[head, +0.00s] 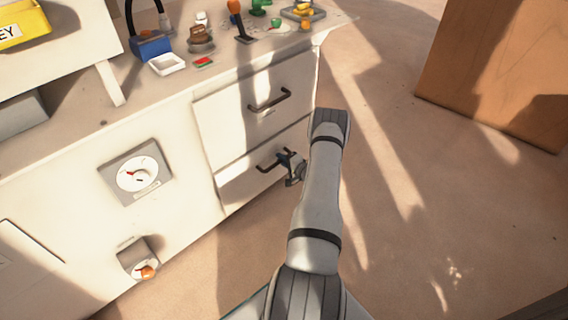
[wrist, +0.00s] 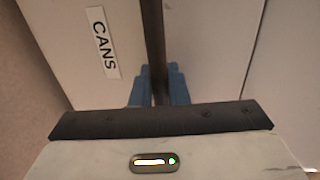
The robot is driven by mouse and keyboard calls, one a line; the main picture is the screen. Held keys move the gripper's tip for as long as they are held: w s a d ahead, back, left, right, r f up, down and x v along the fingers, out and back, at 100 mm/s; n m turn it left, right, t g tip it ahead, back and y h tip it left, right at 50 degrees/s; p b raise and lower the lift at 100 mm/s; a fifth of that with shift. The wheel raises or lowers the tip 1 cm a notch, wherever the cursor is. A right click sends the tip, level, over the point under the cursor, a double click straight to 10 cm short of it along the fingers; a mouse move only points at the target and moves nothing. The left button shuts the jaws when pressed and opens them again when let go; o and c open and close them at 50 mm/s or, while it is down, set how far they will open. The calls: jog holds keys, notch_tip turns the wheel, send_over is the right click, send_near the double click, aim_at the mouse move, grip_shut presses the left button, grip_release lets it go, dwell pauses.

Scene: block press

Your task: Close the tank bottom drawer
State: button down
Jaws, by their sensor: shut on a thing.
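The bottom drawer (head: 240,184) is in the white cabinet in the head view, below a second drawer. Its dark bar handle (head: 268,165) faces the open floor. My gripper (head: 288,158) is at the right part of this handle. In the wrist view, the blue fingertips of my gripper (wrist: 159,88) lie on both sides of the dark handle (wrist: 153,40) and are shut on it. The white drawer front (wrist: 205,45) lies behind, with a label reading CANS (wrist: 105,42). I cannot tell whether the drawer stands slightly out or flush.
The upper drawer (head: 245,119) looks shut, with its own handle (head: 270,100). A gauge (head: 137,174) and an orange knob (head: 147,272) are on the cabinet front. Small items crowd the countertop (head: 60,148). A wooden box (head: 500,60) stands at the right; floor between is clear.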

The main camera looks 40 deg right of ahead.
jog(key=shift+w+r, duration=0.1)
jog(key=shift+w, duration=0.7)
jog(key=c, duration=1.5)
grip_release()
jog(key=shift+o, duration=0.2)
jog(key=shift+s, duration=0.1)
jog(key=p+v, duration=0.2)
jog(key=v, duration=0.5)
jog(key=shift+s+p, duration=0.3)
jog(key=shift+p, duration=0.05)
